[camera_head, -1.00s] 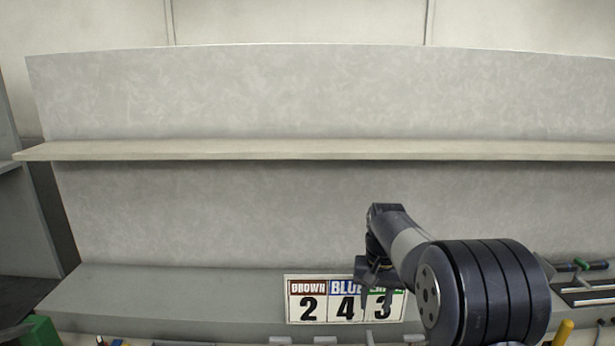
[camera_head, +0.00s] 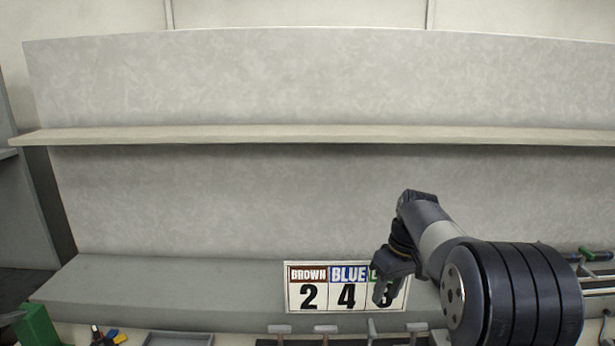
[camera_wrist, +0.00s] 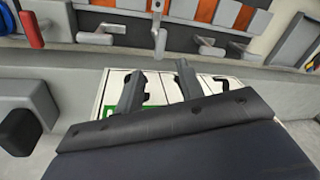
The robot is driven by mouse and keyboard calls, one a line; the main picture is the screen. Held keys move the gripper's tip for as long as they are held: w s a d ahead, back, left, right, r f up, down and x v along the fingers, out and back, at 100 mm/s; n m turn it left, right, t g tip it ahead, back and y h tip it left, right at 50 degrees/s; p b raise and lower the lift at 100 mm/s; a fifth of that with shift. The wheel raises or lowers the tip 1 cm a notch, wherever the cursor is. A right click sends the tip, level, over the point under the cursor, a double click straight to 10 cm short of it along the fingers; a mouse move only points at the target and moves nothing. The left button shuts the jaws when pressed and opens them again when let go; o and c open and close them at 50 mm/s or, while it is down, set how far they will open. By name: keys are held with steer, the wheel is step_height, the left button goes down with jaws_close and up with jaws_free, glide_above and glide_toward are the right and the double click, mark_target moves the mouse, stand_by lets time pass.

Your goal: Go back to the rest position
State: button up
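My gripper (camera_head: 387,292) is in front of the right part of a white number sign (camera_head: 318,300) in the head view, hiding part of its third column. The sign reads BROWN 2, BLUE 4 and a mostly covered third label. In the wrist view my gripper (camera_wrist: 160,88) shows two dark fingers set apart with nothing between them. The sign (camera_wrist: 108,92) lies behind the fingers there, with a green patch near its edge. My arm reaches in from the lower right of the head view.
A long grey ledge (camera_head: 180,285) runs below a pale shelf (camera_head: 250,135). Several hooks (camera_head: 325,330) line the front edge. A green block (camera_head: 38,325) stands at lower left. Tools with green handles (camera_head: 595,254) lie at right. The wall above the ledge is clear.

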steer(key=shift+s+d+n+t+y+b, duration=0.15)
steer(key=shift+d+n+y+b, duration=0.45)
steer(key=shift+n, duration=1)
steer(key=shift+s+d+n+t+y+b, duration=0.15)
steer(key=shift+d+n+b, duration=0.15)
steer(key=shift+n+b, duration=1.05)
steer(key=shift+s+d+n+t+y+b, duration=0.1)
steer(key=shift+d+n+y+b, duration=0.35)
steer(key=shift+n, duration=1.4)
